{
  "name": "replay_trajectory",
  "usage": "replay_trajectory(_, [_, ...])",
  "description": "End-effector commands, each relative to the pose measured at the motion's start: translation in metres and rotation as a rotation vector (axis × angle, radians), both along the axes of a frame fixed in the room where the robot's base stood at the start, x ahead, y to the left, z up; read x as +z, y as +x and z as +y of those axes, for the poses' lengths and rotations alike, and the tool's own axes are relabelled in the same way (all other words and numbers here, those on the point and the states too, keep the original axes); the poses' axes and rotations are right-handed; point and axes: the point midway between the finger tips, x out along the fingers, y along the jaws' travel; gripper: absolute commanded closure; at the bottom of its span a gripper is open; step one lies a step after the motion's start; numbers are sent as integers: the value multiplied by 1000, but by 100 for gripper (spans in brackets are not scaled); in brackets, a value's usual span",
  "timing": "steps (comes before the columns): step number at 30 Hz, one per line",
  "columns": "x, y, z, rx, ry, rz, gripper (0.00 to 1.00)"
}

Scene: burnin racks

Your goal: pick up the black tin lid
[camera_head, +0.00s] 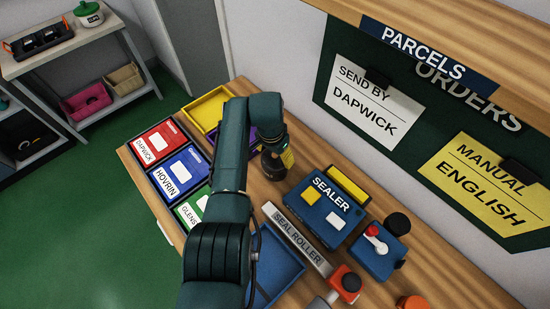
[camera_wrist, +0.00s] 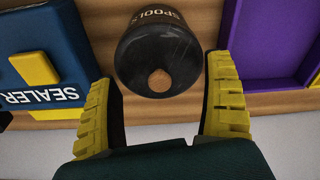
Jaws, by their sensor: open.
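The black tin lid (camera_wrist: 138,62) shows in the wrist view as a dark round top with a brown knob (camera_wrist: 159,80) at its middle. It sits on a black tin (camera_wrist: 158,17) labelled SPOOLS. In the head view the dark tin (camera_head: 272,167) stands on the bench left of the sealer, partly hidden by my arm. My gripper (camera_wrist: 160,70) is open, with its yellow-padded fingers at either side of the lid in the wrist view. I see no contact with the lid.
The blue sealer (camera_head: 325,213) stands right of the tin. A purple tray (camera_wrist: 269,40) and yellow tray (camera_head: 207,108) lie on its other side. The seal roller (camera_head: 297,238), blue tray (camera_head: 272,265) and labelled boxes (camera_head: 181,172) crowd the bench (camera_head: 450,272). The wall rises behind.

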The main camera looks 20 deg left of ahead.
Motion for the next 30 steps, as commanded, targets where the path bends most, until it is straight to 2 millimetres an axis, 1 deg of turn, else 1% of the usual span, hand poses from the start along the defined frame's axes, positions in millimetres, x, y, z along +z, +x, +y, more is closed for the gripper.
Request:
replay_trajectory(1, [0, 0, 0, 0, 0, 1, 16])
replay_trajectory(2, [0, 0, 0, 0, 0, 1, 20])
replay_trajectory(3, [0, 0, 0, 0, 0, 1, 28])
replay_trajectory(5, [0, 0, 0, 0, -1, 1, 40])
replay_trajectory(9, [0, 0, 0, 0, 0, 1, 66])
replay_trajectory(11, [0, 0, 0, 0, 0, 1, 78])
replay_trajectory(12, [0, -1, 0, 1, -1, 1, 86])
replay_trajectory(14, [-1, -1, 0, 1, -1, 2, 97])
replay_trajectory(15, [-1, -1, 0, 1, -1, 2, 100])
replay_trajectory(26, [-2, -2, 0, 1, -2, 6, 100])
replay_trajectory(28, [1, -1, 0, 1, -1, 4, 100])
replay_trajectory(30, [11, -1, 0, 1, -1, 2, 100])
